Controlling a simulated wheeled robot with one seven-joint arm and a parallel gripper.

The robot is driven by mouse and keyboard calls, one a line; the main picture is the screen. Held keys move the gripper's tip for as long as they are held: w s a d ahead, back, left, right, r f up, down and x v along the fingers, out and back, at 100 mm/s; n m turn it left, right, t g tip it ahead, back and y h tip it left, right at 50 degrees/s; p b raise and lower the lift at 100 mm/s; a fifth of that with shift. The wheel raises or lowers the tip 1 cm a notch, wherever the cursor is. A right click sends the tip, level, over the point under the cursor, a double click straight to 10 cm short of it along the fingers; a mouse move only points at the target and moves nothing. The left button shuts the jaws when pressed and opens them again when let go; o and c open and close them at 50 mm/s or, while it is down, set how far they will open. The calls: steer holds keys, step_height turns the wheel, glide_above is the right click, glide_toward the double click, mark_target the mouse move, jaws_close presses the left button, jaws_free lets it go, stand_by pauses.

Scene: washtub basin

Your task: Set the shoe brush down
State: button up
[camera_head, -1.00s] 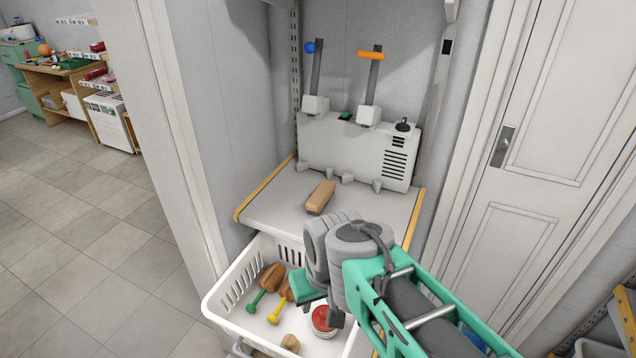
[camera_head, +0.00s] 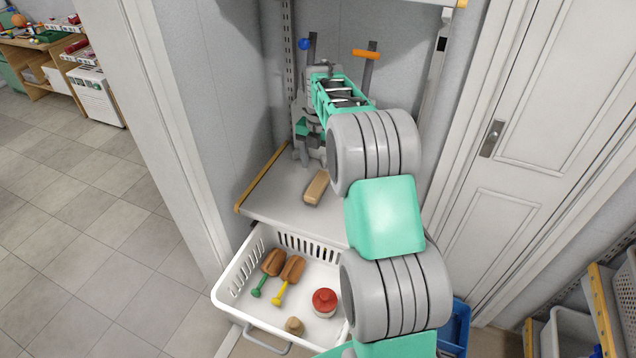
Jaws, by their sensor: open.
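The shoe brush (camera_head: 317,187), a tan wooden block with a darker underside, appears to be the piece lying on the grey shelf (camera_head: 277,205). My gripper (camera_head: 305,152) is beyond and slightly left of it, above the back of the shelf. Its fingers point down, open and apart from the block.
Upright levers (camera_head: 371,62) stand behind my arm. A wall panel (camera_head: 215,110) bounds the left side.

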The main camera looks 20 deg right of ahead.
mark_target(317, 184)
steer(key=f+p, duration=0.1)
steer(key=f, duration=0.2)
steer(key=f+p, duration=0.1)
steer(key=f, duration=0.3)
steer(key=shift+w+a, duration=0.1)
steer(key=shift+a, duration=0.1)
jaws_close()
